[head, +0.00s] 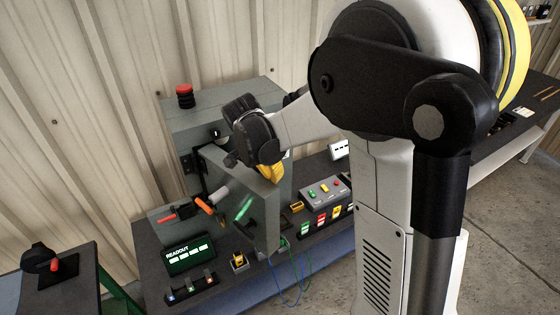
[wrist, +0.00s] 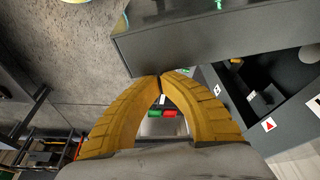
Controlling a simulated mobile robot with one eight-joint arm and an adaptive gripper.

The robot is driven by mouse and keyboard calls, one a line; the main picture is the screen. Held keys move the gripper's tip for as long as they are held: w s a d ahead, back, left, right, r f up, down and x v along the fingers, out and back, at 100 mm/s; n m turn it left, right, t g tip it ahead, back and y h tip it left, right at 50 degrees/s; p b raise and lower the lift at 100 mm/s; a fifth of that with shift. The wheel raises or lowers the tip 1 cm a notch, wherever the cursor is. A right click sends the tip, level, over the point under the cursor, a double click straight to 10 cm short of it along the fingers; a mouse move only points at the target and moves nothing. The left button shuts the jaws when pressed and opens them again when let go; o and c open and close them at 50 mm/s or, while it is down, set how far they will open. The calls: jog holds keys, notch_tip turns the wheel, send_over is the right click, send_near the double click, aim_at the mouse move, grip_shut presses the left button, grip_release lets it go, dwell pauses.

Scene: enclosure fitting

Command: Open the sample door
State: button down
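The grey enclosure (head: 225,122) stands against the wall with a red button on its top. A grey door panel (head: 262,205) with a green bar on its face stands out from the enclosure's front, so the door looks open; how far it is swung is hard to tell. My gripper (head: 272,172) is at the panel's upper edge. In the wrist view the yellow fingertips (wrist: 160,76) meet just beside the edge of the dark grey panel (wrist: 205,35), with nothing seen between them. Whether they touch the panel is unclear. The dark open interior (wrist: 265,80) shows to the right.
A readout box (head: 190,254) and a row of small switches (head: 190,287) stand in front on the bench. A button box (head: 325,190) and colored blocks lie to the right. Blue and green cables (head: 290,290) hang off the front edge. My arm hides part of the bench.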

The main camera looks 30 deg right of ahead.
jog(key=s+a+m, duration=0.2)
jog(key=s+a, duration=0.3)
jog(key=a, duration=0.7)
jog(key=shift+s+g+b, duration=0.15)
jog(key=shift+g+b, duration=0.15)
jog(key=shift+b, duration=0.15)
